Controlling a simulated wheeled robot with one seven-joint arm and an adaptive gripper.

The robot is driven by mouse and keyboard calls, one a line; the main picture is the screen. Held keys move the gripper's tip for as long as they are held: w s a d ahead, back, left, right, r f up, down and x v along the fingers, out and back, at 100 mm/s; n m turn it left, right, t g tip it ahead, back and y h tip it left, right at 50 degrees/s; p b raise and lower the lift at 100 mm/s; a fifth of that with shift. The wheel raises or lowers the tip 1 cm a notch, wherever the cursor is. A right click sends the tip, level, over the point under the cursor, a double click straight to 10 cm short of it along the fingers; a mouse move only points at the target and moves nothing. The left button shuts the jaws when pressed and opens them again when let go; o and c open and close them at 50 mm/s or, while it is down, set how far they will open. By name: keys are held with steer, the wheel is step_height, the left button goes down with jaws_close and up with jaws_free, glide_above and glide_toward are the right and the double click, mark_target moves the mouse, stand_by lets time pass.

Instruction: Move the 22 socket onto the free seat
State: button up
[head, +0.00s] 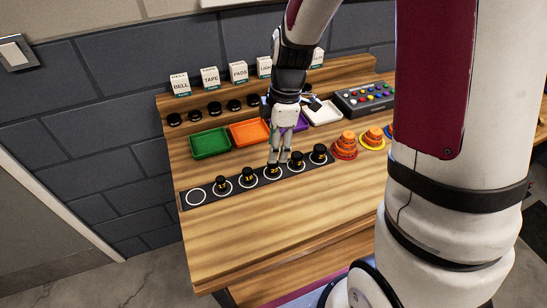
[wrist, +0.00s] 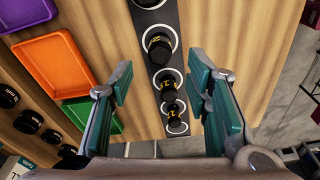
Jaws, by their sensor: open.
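A dark rail (head: 208,190) with white ring seats runs along the bench, with several black sockets standing upright on it. The free seat (head: 196,196) is the empty ring at the left end. It shows at the low end of the rail in the wrist view (wrist: 177,128). My gripper (head: 279,161) is open and empty, pointing down just above the middle of the row. A socket (head: 272,170) whose yellow mark starts with 2 stands below its fingertips. In the wrist view this socket (wrist: 158,46) lies beyond the open fingers; I cannot read its full number.
Smaller sockets (head: 222,184) (head: 247,175) stand between it and the free seat; others (head: 297,160) (head: 319,153) stand to the right. Green (head: 210,143) and orange (head: 249,132) trays lie behind. The bench front is clear.

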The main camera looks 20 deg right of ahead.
steer(key=s+r+m+t, duration=0.1)
steer(key=s+r+m, duration=0.25)
steer(key=r, duration=0.45)
steer(key=s+r+m+t, duration=0.1)
steer(key=s+r+m, duration=0.2)
steer(key=s+r, duration=0.3)
steer(key=s+r+m+t+h, duration=0.1)
steer(key=s+r+m+t, duration=0.1)
steer(key=s+r+m, duration=0.3)
steer(key=shift+s+a+r+m+t, duration=0.25)
steer(key=shift+s+r+m+t, duration=0.15)
steer(key=shift+s+m, duration=1.8)
